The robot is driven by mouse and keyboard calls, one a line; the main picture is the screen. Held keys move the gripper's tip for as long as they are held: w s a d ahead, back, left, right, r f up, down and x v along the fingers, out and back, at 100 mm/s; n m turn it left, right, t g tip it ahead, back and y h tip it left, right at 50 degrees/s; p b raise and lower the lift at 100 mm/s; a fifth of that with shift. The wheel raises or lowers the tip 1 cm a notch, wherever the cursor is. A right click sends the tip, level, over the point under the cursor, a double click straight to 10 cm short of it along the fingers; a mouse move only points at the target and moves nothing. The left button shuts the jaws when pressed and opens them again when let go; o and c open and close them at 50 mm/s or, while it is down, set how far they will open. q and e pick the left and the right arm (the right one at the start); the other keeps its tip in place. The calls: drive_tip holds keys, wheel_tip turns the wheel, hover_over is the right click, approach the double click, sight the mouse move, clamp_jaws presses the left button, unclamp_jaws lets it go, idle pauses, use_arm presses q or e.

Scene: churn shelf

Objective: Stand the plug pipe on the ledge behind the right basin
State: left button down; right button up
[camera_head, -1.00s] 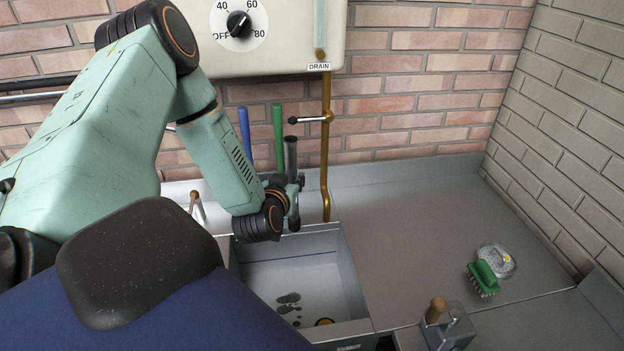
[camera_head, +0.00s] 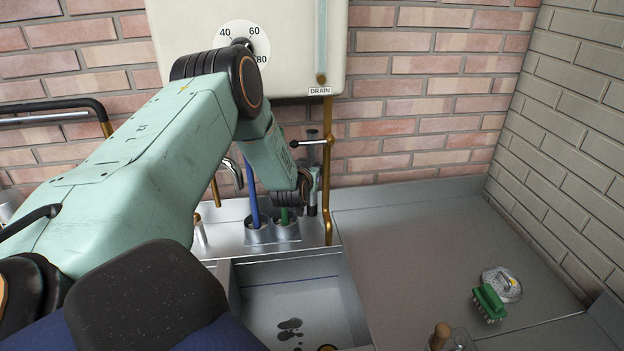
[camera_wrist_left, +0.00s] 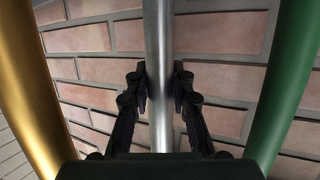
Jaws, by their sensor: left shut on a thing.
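The plug pipe (camera_head: 312,152) is a grey metal tube with a dark top. It stands upright behind the right basin (camera_head: 292,268), just left of the brass drain pipe. My left gripper (camera_head: 313,178) is shut around the tube. In the left wrist view the bright tube (camera_wrist_left: 159,45) runs vertically between both fingertips (camera_wrist_left: 160,85). The lower end of the pipe is close to the ledge (camera_head: 229,212); I cannot tell whether it touches. My forearm hides part of the ledge. My right gripper is not in view.
A blue handle (camera_head: 252,195) and a green handle (camera_head: 284,215) stand in metal cups left of the pipe. The brass drain pipe (camera_head: 328,200) is close on the right. A green brush (camera_head: 489,302) and a metal strainer (camera_head: 507,284) lie on the mostly clear right counter.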

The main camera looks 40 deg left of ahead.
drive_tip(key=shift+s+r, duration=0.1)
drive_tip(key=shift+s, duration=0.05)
use_arm(q)
drive_tip(key=f, duration=0.3)
drive_tip(key=shift+s+a+f, duration=0.1)
drive_tip(key=shift+s+f, duration=0.05)
drive_tip(key=shift+s, duration=0.1)
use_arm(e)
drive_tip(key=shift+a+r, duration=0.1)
use_arm(q)
drive_tip(key=shift+w+f, duration=0.1)
drive_tip(key=shift+w, duration=0.05)
drive_tip(key=shift+f, duration=0.1)
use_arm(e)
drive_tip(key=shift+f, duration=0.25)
use_arm(q)
drive_tip(key=c, duration=1.6)
unclamp_jaws()
drive_tip(key=shift+o, duration=2.2)
